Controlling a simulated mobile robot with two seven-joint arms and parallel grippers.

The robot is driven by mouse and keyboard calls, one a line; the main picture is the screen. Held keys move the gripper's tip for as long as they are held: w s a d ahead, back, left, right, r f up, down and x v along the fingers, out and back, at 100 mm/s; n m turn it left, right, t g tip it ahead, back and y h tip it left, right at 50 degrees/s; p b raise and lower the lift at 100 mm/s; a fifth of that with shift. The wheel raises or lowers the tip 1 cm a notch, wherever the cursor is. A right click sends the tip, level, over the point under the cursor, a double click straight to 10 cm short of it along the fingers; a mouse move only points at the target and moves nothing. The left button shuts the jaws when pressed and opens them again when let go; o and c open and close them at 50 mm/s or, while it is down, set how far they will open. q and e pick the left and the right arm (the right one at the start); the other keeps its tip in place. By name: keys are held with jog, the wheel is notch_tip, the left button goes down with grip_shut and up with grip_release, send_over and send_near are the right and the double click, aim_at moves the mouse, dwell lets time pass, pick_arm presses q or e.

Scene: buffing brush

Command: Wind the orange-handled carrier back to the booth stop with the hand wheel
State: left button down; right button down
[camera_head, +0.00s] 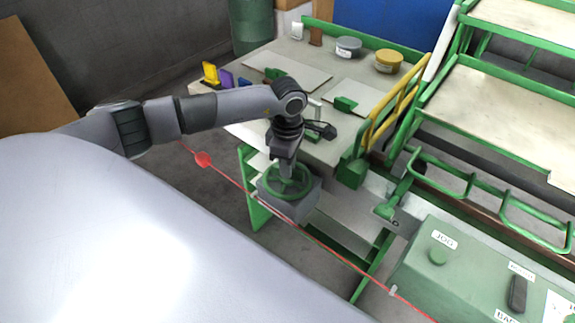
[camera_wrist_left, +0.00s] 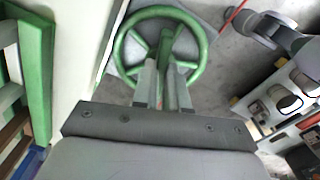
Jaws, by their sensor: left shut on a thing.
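The green hand wheel (camera_head: 287,183) lies on top of a grey box (camera_head: 308,200) on a green-framed stand. It also shows in the left wrist view (camera_wrist_left: 160,48) with its rim and spokes. My left gripper (camera_head: 286,172) reaches down onto the wheel. In the left wrist view its two fingers (camera_wrist_left: 164,82) are shut on the wheel's near part; the exact contact is partly hidden. Yellow-orange bars (camera_head: 392,108) stand on a green frame to the right of the wheel; I cannot tell whether they are the carrier's handle. I cannot make out the booth stop. My right gripper is not in view.
A red cord (camera_head: 320,242) with a red disc (camera_head: 202,159) crosses in front of the wheel. A green control box (camera_head: 470,265) with a JOG label stands at lower right. Green-framed racks (camera_head: 505,110) fill the right.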

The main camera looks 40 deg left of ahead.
pick_arm(q)
jog(key=n, duration=0.4)
jog(key=shift+n, duration=2)
jog(key=c, duration=1.2)
grip_release()
jog(key=shift+o, duration=0.2)
jog(key=shift+r, duration=0.1)
jog(key=shift+r+b, duration=0.3)
jog(key=shift+r, duration=3.25)
